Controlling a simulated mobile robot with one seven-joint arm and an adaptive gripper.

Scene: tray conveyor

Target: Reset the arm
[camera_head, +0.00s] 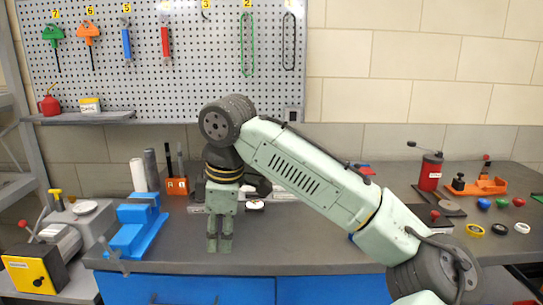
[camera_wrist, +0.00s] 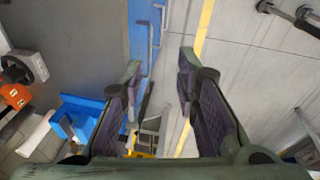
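My gripper (camera_head: 219,243) hangs pointing down over the front edge of the grey workbench (camera_head: 290,240), left of the picture's middle. In the wrist view my gripper (camera_wrist: 160,75) shows two fingers with a clear gap between them and nothing held. My pale green arm reaches in from the lower right and bends down at a dark elbow-like joint above the gripper. In the wrist view, the floor with a yellow line and the blue cabinet front lie beyond the fingers.
A blue vise (camera_head: 138,225) stands left of my gripper. An orange block (camera_head: 177,186) holding tools is behind it. A red-bodied device (camera_head: 430,172) and several tape rolls lie at right. A pegboard (camera_head: 180,65) hangs behind. A yellow-ended machine (camera_head: 30,275) is at lower left.

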